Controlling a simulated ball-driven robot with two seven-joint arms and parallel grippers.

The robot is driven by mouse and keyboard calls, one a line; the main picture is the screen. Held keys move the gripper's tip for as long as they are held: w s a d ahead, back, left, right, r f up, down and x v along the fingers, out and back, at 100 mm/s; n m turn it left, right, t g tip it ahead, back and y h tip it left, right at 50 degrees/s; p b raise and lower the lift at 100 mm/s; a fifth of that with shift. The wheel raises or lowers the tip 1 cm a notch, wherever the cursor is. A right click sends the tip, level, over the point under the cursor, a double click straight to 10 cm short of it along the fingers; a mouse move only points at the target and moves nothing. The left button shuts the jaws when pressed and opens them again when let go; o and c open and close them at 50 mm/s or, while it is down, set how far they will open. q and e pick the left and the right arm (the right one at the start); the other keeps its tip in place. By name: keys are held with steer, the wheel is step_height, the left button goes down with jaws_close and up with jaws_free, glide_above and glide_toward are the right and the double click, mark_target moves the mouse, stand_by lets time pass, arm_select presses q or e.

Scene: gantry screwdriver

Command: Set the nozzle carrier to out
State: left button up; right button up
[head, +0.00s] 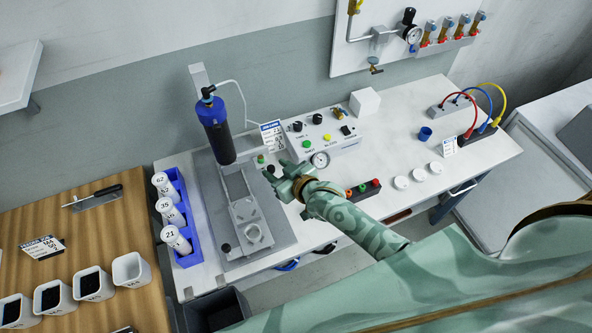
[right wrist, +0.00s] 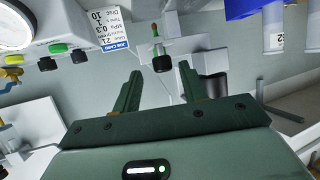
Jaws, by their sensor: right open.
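The gantry station (head: 272,236) stands on the white bench, with a dark blue and black cylinder (head: 216,130) upright on its post. Below the cylinder, a light grey carriage (head: 243,210) with a round fixture lies along the base plate; I cannot tell for sure which part is the nozzle carrier. My right gripper (head: 275,172) is open and empty to the right of the carriage's far end. In the right wrist view its fingers (right wrist: 160,92) point toward a black knob (right wrist: 162,64) on a grey bracket, apart from it. My left gripper is not in view.
A control box (head: 325,134) with buttons and a gauge stands right behind my right gripper. A job card (head: 272,135) stands beside it. A blue rack (head: 184,222) with white bottles is left of the station.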

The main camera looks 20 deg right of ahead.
steer(key=p+v, duration=0.3)
steer(key=v, duration=1.2)
steer(key=s+d+f+g+h+b, duration=0.1)
steer(key=s+d+f+g, duration=0.1)
steer(key=s+f, duration=0.5)
steer(key=s+d+f+g+h+b, duration=0.1)
steer(key=s+d+f+g, duration=0.15)
steer(key=f, duration=0.75)
steer(key=s+d+f+g+h+b, duration=0.1)
steer(key=s+d+f+g, duration=0.15)
steer(key=s+f, duration=0.5)
steer(key=s+a+f+g+h+b, duration=0.1)
steer(key=s+f+g+b, duration=0.4)
steer(key=s+f, duration=1)
steer(key=shift+s+f, duration=0.2)
steer(key=shift+s, duration=1)
steer(key=shift+a, duration=0.1)
